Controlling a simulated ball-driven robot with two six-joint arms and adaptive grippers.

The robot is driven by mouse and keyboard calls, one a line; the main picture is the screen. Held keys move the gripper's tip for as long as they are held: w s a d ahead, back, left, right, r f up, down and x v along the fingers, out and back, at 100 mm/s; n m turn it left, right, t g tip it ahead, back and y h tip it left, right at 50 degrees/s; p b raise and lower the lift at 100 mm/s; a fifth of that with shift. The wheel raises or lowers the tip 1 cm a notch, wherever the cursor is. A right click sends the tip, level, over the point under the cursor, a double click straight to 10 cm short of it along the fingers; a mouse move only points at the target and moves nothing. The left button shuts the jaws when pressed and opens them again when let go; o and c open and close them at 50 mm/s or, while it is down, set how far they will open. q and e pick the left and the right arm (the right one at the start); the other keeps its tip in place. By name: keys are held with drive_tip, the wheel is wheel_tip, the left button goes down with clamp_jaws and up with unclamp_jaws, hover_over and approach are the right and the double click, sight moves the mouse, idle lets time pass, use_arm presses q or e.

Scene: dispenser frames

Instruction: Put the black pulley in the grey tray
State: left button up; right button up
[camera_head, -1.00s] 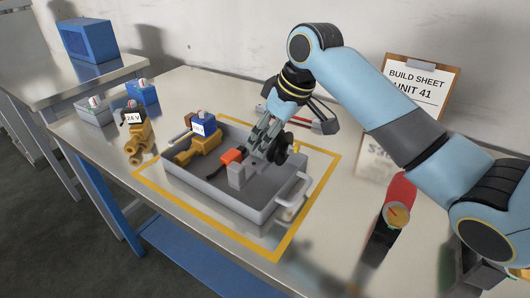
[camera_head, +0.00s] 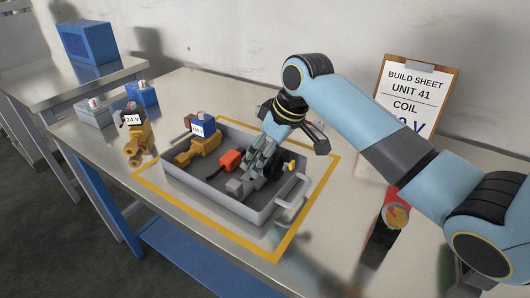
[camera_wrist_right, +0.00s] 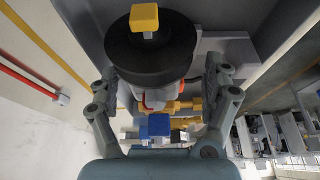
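The black pulley (camera_head: 271,172), a dark disc with a yellow end piece, is low inside the right part of the grey tray (camera_head: 222,200). My right gripper (camera_head: 262,158) reaches down into the tray at the pulley and partly hides it. In the right wrist view the pulley (camera_wrist_right: 150,55) lies between the fingers of my right gripper (camera_wrist_right: 161,72). A gap shows beside the right finger; the left finger overlaps the disc's edge. The fingers stand wide apart. Whether the pulley rests on the tray floor is hidden. My left gripper is out of view.
The tray also holds a yellow valve with a blue coil (camera_head: 200,128), a red-orange connector (camera_head: 231,160) and a grey block (camera_head: 234,187). Another brass valve (camera_head: 137,140) stands left. A red and black object (camera_head: 395,215) is right. A clipboard (camera_head: 412,95) stands behind.

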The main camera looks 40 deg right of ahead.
drive_tip(key=shift+r, duration=0.1)
drive_tip(key=v, duration=1.2)
drive_tip(key=shift+p, duration=0.4)
drive_tip(key=shift+s, duration=0.1)
